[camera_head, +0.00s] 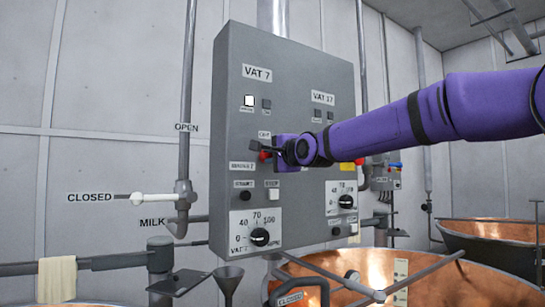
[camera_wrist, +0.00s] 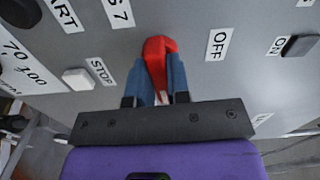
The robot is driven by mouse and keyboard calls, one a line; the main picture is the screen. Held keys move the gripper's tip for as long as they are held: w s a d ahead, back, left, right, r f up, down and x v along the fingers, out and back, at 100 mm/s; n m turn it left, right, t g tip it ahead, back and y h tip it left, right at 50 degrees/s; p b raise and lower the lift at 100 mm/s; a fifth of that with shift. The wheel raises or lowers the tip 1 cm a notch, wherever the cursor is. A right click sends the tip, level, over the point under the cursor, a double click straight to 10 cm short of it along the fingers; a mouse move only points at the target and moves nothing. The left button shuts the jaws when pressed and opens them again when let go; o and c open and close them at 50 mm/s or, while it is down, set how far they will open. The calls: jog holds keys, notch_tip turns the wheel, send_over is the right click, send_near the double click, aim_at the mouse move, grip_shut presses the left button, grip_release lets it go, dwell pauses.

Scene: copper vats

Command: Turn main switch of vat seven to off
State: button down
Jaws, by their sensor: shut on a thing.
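The grey control panel (camera_head: 228,125) carries a VAT 7 label (camera_head: 256,72) over its left column of controls. The red main switch (camera_head: 265,155) of that column shows beside my gripper, below the OFF label (camera_head: 264,135). In the wrist view the red switch handle (camera_wrist: 158,58) sits between the two blue fingers of my gripper (camera_wrist: 157,80), which are shut on it. The OFF label (camera_wrist: 217,45) there lies to the right of the handle, apart from it. The fingers hide part of the handle, so its exact setting is hard to tell.
Start and STOP buttons (camera_head: 273,194) and a dial (camera_head: 260,237) sit below the switch. VAT 17 controls (camera_head: 347,200) are at the right, partly behind my arm. A copper vat (camera_head: 430,285) stands below. A pipe (camera_head: 190,100) runs at the left.

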jog(key=n, duration=0.8)
jog(key=shift+n, duration=0.3)
jog(key=n, duration=0.4)
jog(key=shift+f+n, duration=0.1)
jog(key=shift+n, duration=2.2)
jog(key=c, duration=1.1)
grip_release()
jog(key=shift+d, duration=0.1)
